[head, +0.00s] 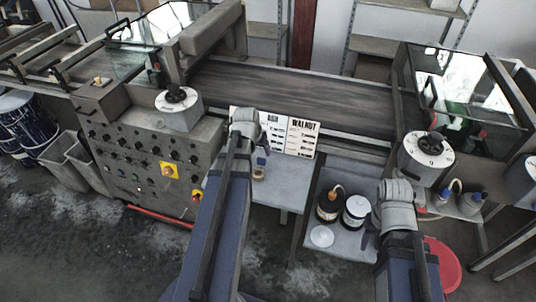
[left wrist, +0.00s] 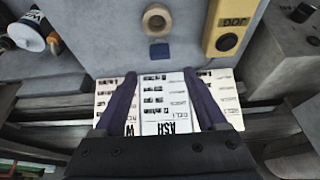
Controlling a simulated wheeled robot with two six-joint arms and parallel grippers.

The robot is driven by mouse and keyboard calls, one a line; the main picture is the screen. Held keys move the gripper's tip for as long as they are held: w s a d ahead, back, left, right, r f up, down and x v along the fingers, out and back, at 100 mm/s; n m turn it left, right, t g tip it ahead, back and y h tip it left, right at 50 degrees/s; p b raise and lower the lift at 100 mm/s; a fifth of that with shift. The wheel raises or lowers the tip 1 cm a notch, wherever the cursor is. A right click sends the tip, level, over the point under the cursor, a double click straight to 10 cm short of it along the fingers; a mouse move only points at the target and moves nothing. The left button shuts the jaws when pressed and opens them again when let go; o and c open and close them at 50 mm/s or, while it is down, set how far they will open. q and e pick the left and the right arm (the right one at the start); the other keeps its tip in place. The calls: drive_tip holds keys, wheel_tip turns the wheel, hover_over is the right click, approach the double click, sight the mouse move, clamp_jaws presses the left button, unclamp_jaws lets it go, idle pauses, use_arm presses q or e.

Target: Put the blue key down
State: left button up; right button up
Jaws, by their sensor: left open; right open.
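A small blue piece, which looks like the blue key (head: 261,161), rests on the grey side table (head: 290,188). It also shows as a blue block in the left wrist view (left wrist: 159,50), beside a tan ring (left wrist: 157,19). My left gripper (left wrist: 162,103) is open with nothing between its fingers, above the printed cards; the blue piece lies beyond its fingertips. In the head view my left gripper (head: 243,128) hides part of the cards, and its fingers are hard to see. My right gripper (head: 396,232) is open at the lower right, near the cans.
Ash and walnut cards (head: 301,137) stand by the conveyor (head: 290,95). A yellow JOG box (left wrist: 228,28) lies near the blue piece. A dark can (head: 329,206) and a white-lidded can (head: 356,210) stand on a lower shelf. A control cabinet (head: 140,150) stands left.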

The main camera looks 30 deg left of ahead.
use_arm(q)
drive_tip(key=s+d+f+m+g, duration=0.1)
drive_tip(key=s+d+m+g, duration=0.15)
drive_tip(key=d, duration=1.35)
drive_tip(key=s+d+m+g, duration=0.1)
drive_tip(key=s+d+m, duration=0.1)
drive_tip(key=s+d, duration=0.3)
drive_tip(key=s+d+m+g, duration=0.1)
drive_tip(key=s+d, duration=0.4)
drive_tip(key=d, duration=0.7)
drive_tip(key=shift+s+d+f+m, duration=0.2)
drive_tip(key=shift+s+f+m, duration=0.1)
drive_tip(key=shift+s+m, duration=0.15)
drive_tip(key=shift+w, duration=0.1)
